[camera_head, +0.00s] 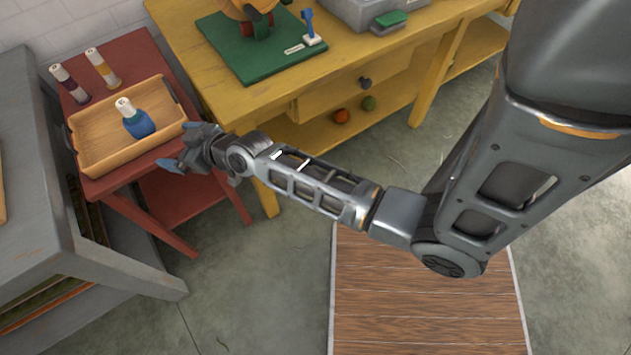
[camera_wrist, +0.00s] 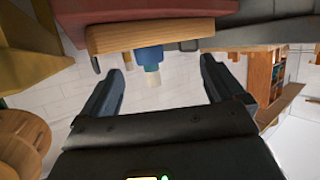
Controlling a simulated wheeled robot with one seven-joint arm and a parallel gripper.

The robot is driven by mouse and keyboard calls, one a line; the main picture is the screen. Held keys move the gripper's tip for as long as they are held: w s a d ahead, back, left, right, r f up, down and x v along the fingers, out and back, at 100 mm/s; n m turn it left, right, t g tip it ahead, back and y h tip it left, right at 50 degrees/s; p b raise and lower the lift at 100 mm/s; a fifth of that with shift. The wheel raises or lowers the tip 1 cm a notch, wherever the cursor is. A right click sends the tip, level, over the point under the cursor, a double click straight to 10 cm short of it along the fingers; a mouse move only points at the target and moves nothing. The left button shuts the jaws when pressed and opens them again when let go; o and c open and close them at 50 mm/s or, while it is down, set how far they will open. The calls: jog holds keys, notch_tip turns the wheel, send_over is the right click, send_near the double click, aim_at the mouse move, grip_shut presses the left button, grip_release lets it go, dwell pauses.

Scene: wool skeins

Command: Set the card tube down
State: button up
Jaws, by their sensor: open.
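A card tube wound with blue wool (camera_head: 138,123), its pale end up, stands in the wooden tray (camera_head: 91,165) on the red table (camera_head: 135,45). My gripper (camera_head: 183,150) is open and empty, just right of the tray's near right corner. In the wrist view, which looks upside down, the blue tube (camera_wrist: 149,56) and the tray's edge (camera_wrist: 150,33) lie beyond the spread fingers (camera_wrist: 163,82). The tube appears apart from both fingers. Its base is hidden by the tray's edge in the wrist view.
Two more tubes, one purple-banded (camera_head: 69,84) and one yellow-banded (camera_head: 103,68), stand behind the tray. A yellow bench (camera_head: 190,45) with a green mat (camera_head: 245,62) is at the right. A grey bench (camera_head: 35,215) stands at the left.

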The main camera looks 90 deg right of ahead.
jog(key=s+a, duration=0.9)
jog(key=s, duration=0.3)
jog(key=s+a+r+n+y, duration=0.1)
jog(key=s+a+r, duration=0.2)
jog(key=s+r, duration=0.3)
jog(key=s+a+r+n+t+y, duration=0.1)
jog(key=s+a+r+y, duration=0.1)
jog(key=s+r, duration=0.4)
jog(key=s+a+r+n+y, duration=0.1)
jog(key=s+a+r, duration=0.4)
jog(key=s, duration=0.3)
jog(key=shift+r, duration=0.85)
